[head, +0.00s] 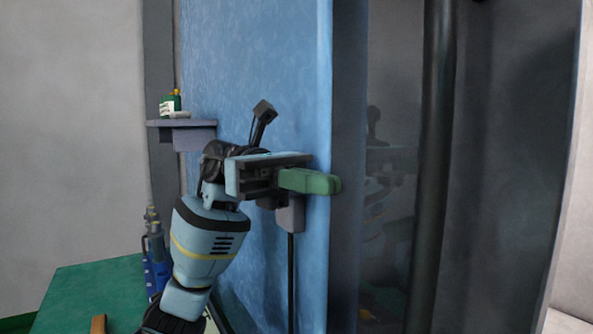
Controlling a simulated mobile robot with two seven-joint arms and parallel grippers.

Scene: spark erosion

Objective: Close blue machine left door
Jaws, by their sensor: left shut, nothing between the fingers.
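The blue machine shows a tall blue panel (255,70) in the middle of the head view. I cannot tell for certain whether this panel is the left door or a fixed side. To its right is a dark, glossy pane (395,90) with faint reflections. My left gripper (325,183) is in front of the blue panel, its green fingers together and empty, pointing right across the panel's right edge. Contact with that edge cannot be told. A small grey block (290,215) with a thin black rod shows below the gripper. My right gripper is out of view.
A dark vertical post (435,150) stands right of the pane. A small grey shelf (185,124) holding a green-and-white item (170,104) juts out at left. Below are a green tabletop (85,290) and blue bottle-like items (155,262).

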